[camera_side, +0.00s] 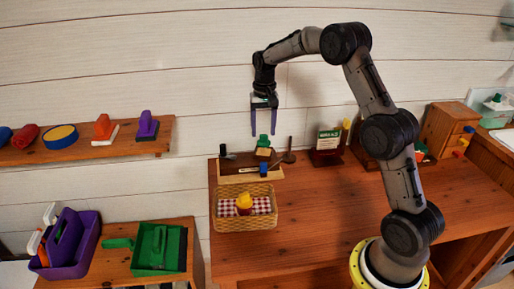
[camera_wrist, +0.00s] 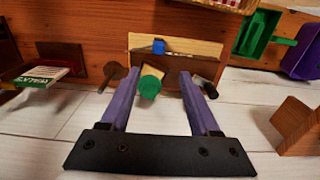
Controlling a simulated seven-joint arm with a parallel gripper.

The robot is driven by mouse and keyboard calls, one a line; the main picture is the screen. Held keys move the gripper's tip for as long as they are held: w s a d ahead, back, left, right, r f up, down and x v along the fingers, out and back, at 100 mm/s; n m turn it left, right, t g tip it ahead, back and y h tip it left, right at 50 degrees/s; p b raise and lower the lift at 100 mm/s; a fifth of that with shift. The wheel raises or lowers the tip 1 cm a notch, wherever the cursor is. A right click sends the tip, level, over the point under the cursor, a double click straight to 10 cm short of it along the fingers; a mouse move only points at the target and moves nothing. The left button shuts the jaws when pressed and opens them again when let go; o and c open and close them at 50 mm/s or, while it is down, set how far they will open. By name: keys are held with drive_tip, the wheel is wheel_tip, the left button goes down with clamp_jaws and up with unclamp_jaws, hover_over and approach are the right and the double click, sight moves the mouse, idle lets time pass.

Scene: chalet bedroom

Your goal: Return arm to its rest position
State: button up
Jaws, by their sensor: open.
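My gripper (camera_side: 265,118) hangs in the air in the side view, above the back left part of the brown table (camera_side: 315,222). Its two purple fingers point down and stand apart with nothing between them. In the wrist view my gripper (camera_wrist: 150,80) is open, and a small green-topped item (camera_wrist: 149,88) shows beyond the gap between the fingertips. My arm rises from the yellow-ringed base at the front right and bends over to the left.
Below my gripper is a wooden tray (camera_side: 239,179) with small items. In front of it sits a wicker basket (camera_side: 228,222) with a checked cloth. A green and white box (camera_side: 329,140) and small drawers (camera_side: 440,130) stand right. A wall shelf (camera_side: 75,153) is left.

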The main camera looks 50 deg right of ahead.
drive_tip(key=s+a+r+n+t, duration=0.1)
drive_tip(key=a+r, duration=0.2)
drive_tip(key=r, duration=0.3)
drive_tip(key=s+a+r+t, duration=0.1)
drive_tip(key=a+r, duration=0.2)
drive_tip(key=r, duration=0.2)
drive_tip(key=s+a+r+n+t, duration=0.2)
drive_tip(key=s+a+r, duration=0.5)
drive_tip(key=s+r, duration=0.15)
drive_tip(key=s+a+f+n, duration=0.2)
drive_tip(key=s, duration=0.5)
drive_tip(key=s+a+f+n+t, duration=0.1)
drive_tip(key=s+a+f+n, duration=0.1)
drive_tip(key=s, duration=0.5)
drive_tip(key=s+a+f+n, duration=0.1)
drive_tip(key=s+a+f, duration=0.1)
drive_tip(key=s, duration=0.5)
drive_tip(key=shift+a+f+n, duration=0.15)
drive_tip(key=shift+f+n, duration=0.25)
drive_tip(key=shift+f, duration=0.5)
